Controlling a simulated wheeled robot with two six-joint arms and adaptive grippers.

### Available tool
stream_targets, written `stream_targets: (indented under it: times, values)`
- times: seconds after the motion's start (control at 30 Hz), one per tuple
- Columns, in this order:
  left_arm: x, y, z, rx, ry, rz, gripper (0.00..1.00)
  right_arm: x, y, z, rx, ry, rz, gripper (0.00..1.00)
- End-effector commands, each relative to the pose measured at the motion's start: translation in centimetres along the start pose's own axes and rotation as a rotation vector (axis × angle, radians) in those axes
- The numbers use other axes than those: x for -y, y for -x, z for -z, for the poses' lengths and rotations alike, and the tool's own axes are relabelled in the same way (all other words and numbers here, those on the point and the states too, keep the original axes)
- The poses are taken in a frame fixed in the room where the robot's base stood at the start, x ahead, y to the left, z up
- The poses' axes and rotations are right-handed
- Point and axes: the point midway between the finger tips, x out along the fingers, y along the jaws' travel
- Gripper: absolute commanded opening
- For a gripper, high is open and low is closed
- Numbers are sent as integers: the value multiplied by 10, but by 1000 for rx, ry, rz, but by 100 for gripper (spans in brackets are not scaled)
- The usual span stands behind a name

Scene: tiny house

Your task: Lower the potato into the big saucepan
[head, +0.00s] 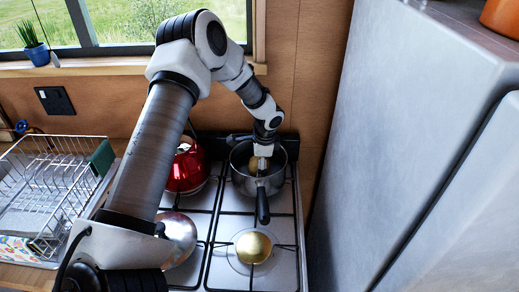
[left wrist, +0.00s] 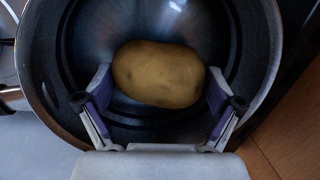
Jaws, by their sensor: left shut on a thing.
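The big saucepan (head: 241,180) is a dark grey pan on the back right burner of the stove, with its black handle pointing to the front. My left gripper (head: 260,162) reaches down into its mouth from above. In the left wrist view the brown, oval potato (left wrist: 158,72) sits between the two fingers of the gripper (left wrist: 159,86), which are shut on its ends. The wall of the saucepan (left wrist: 45,95) surrounds the potato in that view. I cannot tell whether the potato touches the pan's bottom. My right gripper is not in view.
A red kettle (head: 187,168) stands left of the saucepan. A silver, rounded pan or lid (head: 177,238) is at the front left burner, and a brass-coloured burner cap (head: 253,247) at the front right. A dish rack (head: 45,195) is at left, a grey fridge (head: 415,140) at right.

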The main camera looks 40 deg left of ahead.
Motion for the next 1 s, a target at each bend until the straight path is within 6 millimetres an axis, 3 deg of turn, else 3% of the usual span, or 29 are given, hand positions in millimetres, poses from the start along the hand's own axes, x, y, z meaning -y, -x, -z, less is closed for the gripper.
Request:
stream_targets:
  times: [1.0]
  values:
    - [-2, -16, 2, 0, 0, 0, 52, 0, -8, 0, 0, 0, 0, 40]
